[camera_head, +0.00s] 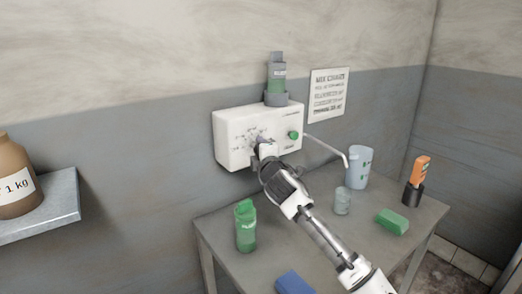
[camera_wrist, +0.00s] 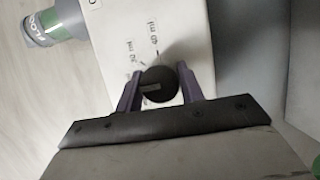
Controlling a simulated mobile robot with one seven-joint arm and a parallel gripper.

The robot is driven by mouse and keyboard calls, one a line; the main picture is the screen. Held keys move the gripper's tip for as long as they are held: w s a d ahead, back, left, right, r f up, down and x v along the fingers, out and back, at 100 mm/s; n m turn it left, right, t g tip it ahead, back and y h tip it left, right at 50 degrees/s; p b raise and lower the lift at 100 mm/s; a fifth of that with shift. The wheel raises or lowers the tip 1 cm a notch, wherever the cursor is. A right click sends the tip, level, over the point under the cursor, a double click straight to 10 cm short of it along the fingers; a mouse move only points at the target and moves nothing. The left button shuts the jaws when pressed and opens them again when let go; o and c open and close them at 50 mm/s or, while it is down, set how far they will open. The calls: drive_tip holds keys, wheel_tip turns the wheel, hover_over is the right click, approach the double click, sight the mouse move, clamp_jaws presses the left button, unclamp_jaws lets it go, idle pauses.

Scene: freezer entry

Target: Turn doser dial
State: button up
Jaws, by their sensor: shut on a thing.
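The doser (camera_head: 232,152) is a white box on the wall with a scale printed on its front and a green button (camera_head: 294,135) on its right side. Its dial (camera_wrist: 159,84) is a round dark knob with a light mark, seen in the wrist view below the labels "30 ml" and "60 ml". My gripper (camera_wrist: 159,88) is shut on the dial, one purple finger on each side. In the head view my gripper (camera_head: 264,150) hides most of the dial. A bottle with green liquid (camera_head: 277,78) stands in the holder on top of the doser.
A grey table (camera_head: 218,226) below holds a green bottle (camera_head: 245,228), a blue cloth (camera_head: 292,282), a glass (camera_head: 343,201), a pale jug (camera_head: 358,167), a green sponge (camera_head: 392,221) and an orange device (camera_head: 420,170) in a black holder. A thin spout (camera_head: 328,146) reaches right from the doser.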

drive_tip(key=o, duration=1)
drive_tip(key=b+v, duration=0.5)
drive_tip(key=v, duration=0.8)
drive_tip(key=shift+s+d, duration=0.15)
drive_tip(key=shift+s, duration=0.2)
